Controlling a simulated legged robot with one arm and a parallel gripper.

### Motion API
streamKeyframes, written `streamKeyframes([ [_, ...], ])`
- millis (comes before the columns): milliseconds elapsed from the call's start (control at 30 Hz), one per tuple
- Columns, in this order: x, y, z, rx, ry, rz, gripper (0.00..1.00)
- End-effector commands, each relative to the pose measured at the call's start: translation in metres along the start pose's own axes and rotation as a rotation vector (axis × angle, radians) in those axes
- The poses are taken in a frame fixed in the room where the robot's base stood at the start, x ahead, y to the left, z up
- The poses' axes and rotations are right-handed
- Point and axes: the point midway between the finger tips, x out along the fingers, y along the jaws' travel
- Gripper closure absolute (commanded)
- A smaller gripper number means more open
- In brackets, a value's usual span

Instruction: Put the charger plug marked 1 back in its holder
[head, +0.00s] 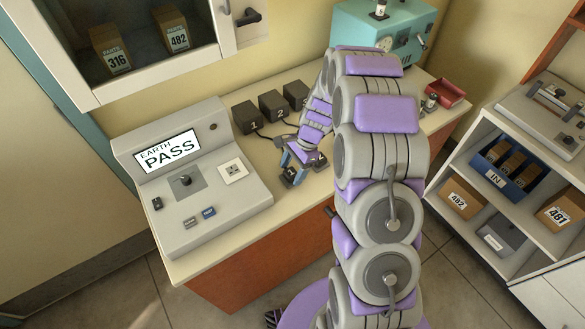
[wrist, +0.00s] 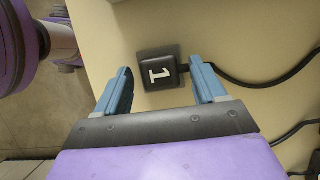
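The charger plug marked 1 (wrist: 162,72) is a small dark block with a white 1 on top, lying on the cream bench. In the wrist view it is between the two blue fingers of my gripper (wrist: 160,80). The fingers are apart, with a gap on the left; the right finger is close to the plug, and contact is unclear. A black cable runs right from it. In the head view my gripper (head: 291,174) is low over the bench's front edge, hiding most of the plug. Three dark blocks (head: 272,106) stand behind; one shows a 2. I cannot tell which is the holder.
A grey tester (head: 205,185) reading "EARTH PASS" stands left of my gripper. A teal device (head: 385,25) and a red tray (head: 446,93) are at the bench's far end. A shelf unit with a blue IN bin (head: 497,180) stands right. Cables lie on the bench.

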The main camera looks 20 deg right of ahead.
Motion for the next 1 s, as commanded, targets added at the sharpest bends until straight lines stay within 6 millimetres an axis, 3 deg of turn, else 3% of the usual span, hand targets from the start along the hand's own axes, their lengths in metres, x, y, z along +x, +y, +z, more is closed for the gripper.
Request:
streamKeyframes([
  [267,-0.001,0.0,0.0,0.0,0.0,0.0,0.27],
  [433,-0.015,-0.001,0.0,0.0,0.001,-0.002,0.27],
  [1000,-0.136,-0.001,-0.001,0.001,0.001,-0.002,0.27],
])
